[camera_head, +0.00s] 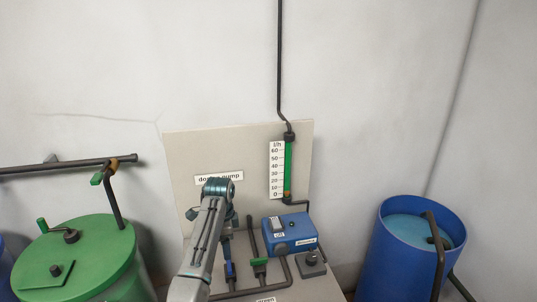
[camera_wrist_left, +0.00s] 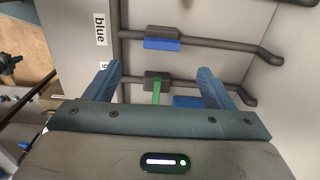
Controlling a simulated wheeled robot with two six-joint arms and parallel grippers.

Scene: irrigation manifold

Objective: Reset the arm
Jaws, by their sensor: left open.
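My left arm comes up from the bottom of the head view, with its wrist bent over in front of the panel; the fingertips are hard to make out there. In the left wrist view my left gripper (camera_wrist_left: 158,84) is open, one finger on each side of the green valve handle (camera_wrist_left: 156,92). I cannot tell whether it touches the handle. The blue valve handle (camera_wrist_left: 162,44) lies along its dark pipe, beyond the green one. The head view also shows the green valve (camera_head: 260,262) and the blue valve (camera_head: 230,269). My right gripper is not in view.
A blue pump box (camera_head: 290,236) stands right of the valves, beside a grey box with a dark knob (camera_head: 311,262). A flow gauge (camera_head: 281,170) is on the backboard (camera_head: 238,150). A green tank (camera_head: 90,250) stands left, a blue barrel (camera_head: 395,260) right.

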